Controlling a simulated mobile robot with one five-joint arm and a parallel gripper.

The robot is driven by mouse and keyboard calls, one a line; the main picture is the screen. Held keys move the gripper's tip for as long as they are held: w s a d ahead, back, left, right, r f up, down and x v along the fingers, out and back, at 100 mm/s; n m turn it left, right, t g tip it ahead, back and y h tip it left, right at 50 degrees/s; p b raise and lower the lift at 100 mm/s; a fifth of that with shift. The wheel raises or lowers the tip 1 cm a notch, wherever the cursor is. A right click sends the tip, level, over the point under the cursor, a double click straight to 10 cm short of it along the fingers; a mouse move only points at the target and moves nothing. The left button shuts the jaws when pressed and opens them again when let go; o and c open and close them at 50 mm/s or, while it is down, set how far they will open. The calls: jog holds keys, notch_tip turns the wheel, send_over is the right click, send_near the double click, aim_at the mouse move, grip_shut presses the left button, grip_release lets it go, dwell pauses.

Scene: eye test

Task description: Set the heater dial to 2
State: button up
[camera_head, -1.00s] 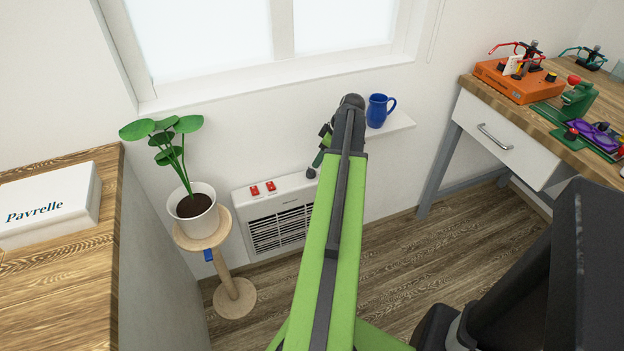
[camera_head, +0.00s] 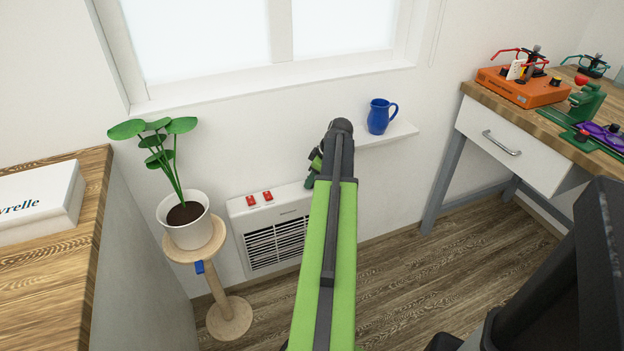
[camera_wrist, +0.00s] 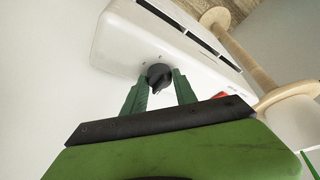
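The white heater (camera_head: 240,215) stands against the wall below the window, with two red switches (camera_head: 259,197) on its top. Its black dial (camera_wrist: 159,75) shows in the wrist view on the white top panel. The dial's ridge faces my gripper's side, but no numbers can be read. My gripper (camera_wrist: 160,80) is open, with one green finger on each side of the dial and the tips close to it. I cannot tell whether they touch it. In the head view my arm hides the dial, and my gripper (camera_head: 313,170) shows only partly at the heater's right end.
A potted plant (camera_head: 186,225) on a wooden stand (camera_head: 229,318) is close left of the heater. A blue jug (camera_head: 378,117) stands on a shelf (camera_head: 400,132) to the right. A desk with a drawer (camera_head: 500,146) is at the right, a wooden counter (camera_head: 50,270) at the left.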

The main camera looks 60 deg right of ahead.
grip_shut()
jog(key=shift+d, duration=0.1)
jog(key=m, duration=0.1)
jog(key=m+h, duration=0.1)
jog(key=m, duration=0.1)
jog(key=shift+a, duration=0.3)
jog(key=m+h, duration=0.1)
jog(key=m, duration=0.2)
jog(key=m+h, duration=0.1)
jog(key=m, duration=0.2)
jog(key=shift+a+g, duration=0.1)
jog(key=shift+g, duration=0.3)
jog(key=m+g+h, duration=0.1)
jog(key=m, duration=0.4)
jog(key=shift+w+m+g+h, duration=0.2)
jog(key=shift+m+g+h, duration=0.2)
jog(key=shift+m+g, duration=0.9)
jog(key=shift+m, duration=1.4)
